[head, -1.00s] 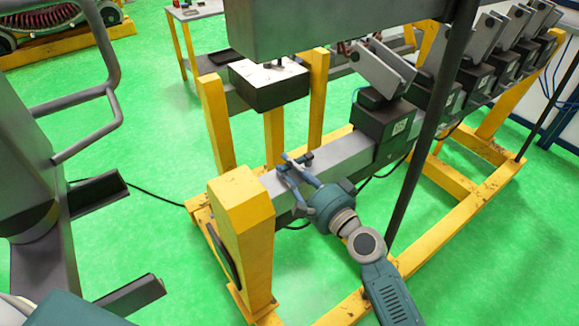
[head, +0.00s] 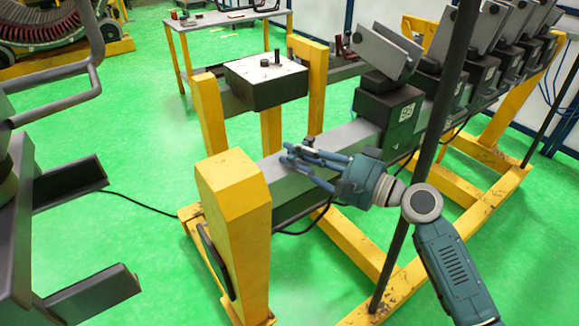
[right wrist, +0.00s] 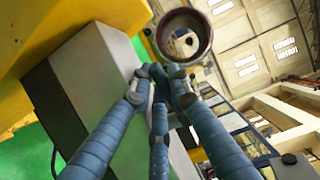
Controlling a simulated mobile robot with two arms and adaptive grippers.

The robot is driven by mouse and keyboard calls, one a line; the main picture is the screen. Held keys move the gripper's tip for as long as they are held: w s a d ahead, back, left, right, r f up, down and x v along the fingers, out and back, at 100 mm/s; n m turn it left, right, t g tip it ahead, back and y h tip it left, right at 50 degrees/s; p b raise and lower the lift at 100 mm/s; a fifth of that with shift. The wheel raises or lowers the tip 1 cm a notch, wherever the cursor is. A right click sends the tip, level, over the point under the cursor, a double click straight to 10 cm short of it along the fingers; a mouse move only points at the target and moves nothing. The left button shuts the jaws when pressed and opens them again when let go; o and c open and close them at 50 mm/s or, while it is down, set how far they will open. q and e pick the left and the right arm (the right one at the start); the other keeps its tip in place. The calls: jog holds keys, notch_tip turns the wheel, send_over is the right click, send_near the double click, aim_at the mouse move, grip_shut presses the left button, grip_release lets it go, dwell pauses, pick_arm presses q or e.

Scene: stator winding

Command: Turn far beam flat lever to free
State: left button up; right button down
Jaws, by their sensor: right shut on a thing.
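The grey beam (head: 290,172) runs from the yellow end post (head: 234,205) to the back right. A small dark lever (head: 309,141) stands on top of the beam close to this post, mostly hidden by my fingers. My right gripper (head: 296,155) reaches it from the right, with its blue fingers over the beam top. In the right wrist view the fingertips (right wrist: 160,78) close together on a small dark-grey piece, which I take for the lever. A round, reddish-rimmed part (right wrist: 183,36) is just beyond them. Its exact angle cannot be read. My left gripper is out of view.
A dark block (head: 386,112) with a tilted grey plate sits farther along the beam. A box with a light top (head: 265,82) is behind the beam.

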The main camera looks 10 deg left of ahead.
jog(key=shift+f, duration=0.1)
jog(key=c, duration=1.9)
grip_release()
jog(key=shift+o, duration=0.2)
jog(key=v, duration=1.2)
